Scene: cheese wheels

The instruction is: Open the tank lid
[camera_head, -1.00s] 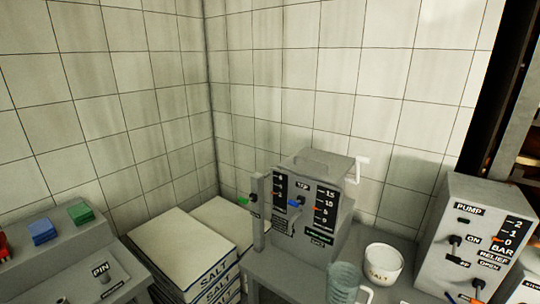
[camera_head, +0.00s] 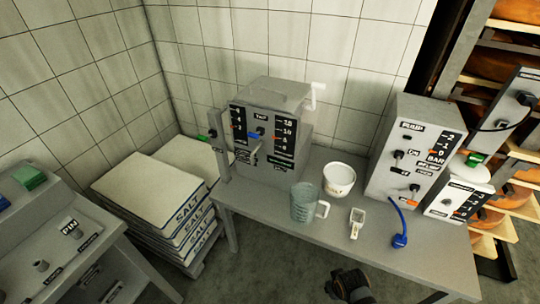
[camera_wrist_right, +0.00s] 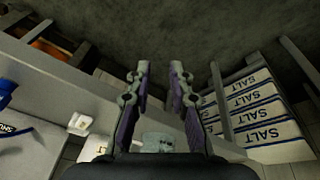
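The grey tank (camera_head: 270,130) stands on the left part of the table in the head view, with gauge panels on its front. Its flat grey lid (camera_head: 272,94) lies on top and looks shut, with a raised bar on it. A white crank-like handle (camera_head: 316,93) sticks up at its right side. My right gripper (camera_wrist_right: 159,66) shows in the right wrist view, with its two fingers apart and nothing between them. A dark part of my right arm (camera_head: 350,285) seems to show in front of the table, low in the head view. My left gripper is out of view.
On the table (camera_head: 265,205) stand a clear jug (camera_head: 304,203), a white pot (camera_head: 339,179), a small white device (camera_head: 357,222) and the pump box (camera_head: 412,150). Salt sacks (camera_head: 150,190) are stacked to the left. A cheese rack (camera_head: 500,60) stands at right.

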